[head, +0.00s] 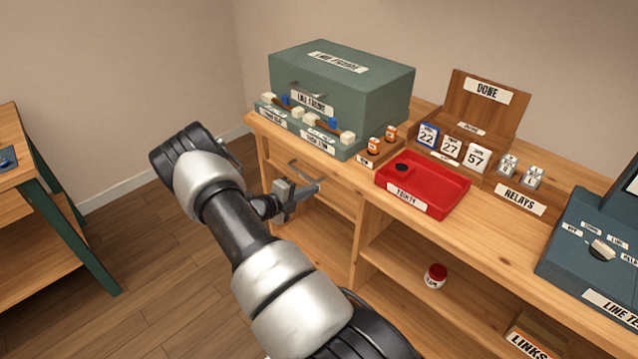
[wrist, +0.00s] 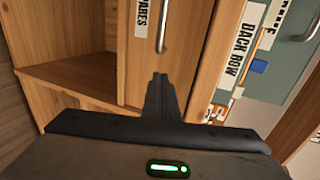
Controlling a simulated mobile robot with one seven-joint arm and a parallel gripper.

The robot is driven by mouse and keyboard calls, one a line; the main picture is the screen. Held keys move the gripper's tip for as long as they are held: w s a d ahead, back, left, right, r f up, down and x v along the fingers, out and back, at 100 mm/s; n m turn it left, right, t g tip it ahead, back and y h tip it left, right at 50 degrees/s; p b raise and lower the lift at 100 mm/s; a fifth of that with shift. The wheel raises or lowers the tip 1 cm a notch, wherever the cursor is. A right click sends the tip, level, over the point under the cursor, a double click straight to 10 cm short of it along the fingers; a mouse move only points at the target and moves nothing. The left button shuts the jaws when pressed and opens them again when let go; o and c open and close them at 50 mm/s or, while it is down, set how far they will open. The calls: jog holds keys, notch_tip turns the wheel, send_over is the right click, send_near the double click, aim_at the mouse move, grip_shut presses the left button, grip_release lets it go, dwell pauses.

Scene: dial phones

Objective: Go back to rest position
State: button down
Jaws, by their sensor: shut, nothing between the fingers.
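My gripper (head: 296,197) is in front of the wooden workbench, near the drawer below the green cabinet, in the head view. In the wrist view its two dark fingers (wrist: 158,82) are together with nothing between them. They point toward the bench front, beside a drawer labelled SPARES (wrist: 141,20) with a metal handle (wrist: 163,25). The drawer's handle also shows in the head view (head: 306,172). I cannot tell the exact gap between the fingers and the bench front.
A green cabinet (head: 385,85), a red FAULTY tray (head: 435,205), a DONE rack (head: 500,125) and a blue tester (head: 575,245) stand on the bench (head: 365,195). A red-lidded jar (head: 435,277) is on the lower shelf. Another table (head: 50,210) stands left; floor between is clear.

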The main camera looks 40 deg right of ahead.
jog(key=v, duration=0.8)
jog(key=s+a+r+m+g+y, duration=0.1)
jog(key=s+a+r+m+y, duration=0.3)
jog(key=r+m, duration=0.65)
jog(key=s+a+r+m+g+y, duration=0.1)
jog(key=s+a+r+m+y, duration=0.2)
jog(key=s+a+r+m, duration=0.5)
jog(key=s+a+r+m+t+y, duration=0.75)
jog(key=s+a+r+m, duration=0.55)
jog(key=a+r+m, duration=0.5)
notch_tip(320, 180, up, 15)
jog(key=d+p, duration=0.1)
jog(key=p, duration=1.6)
jog(key=shift+g, duration=0.45)
jog(key=shift+s+d, duration=0.1)
jog(key=shift+d, duration=0.1)
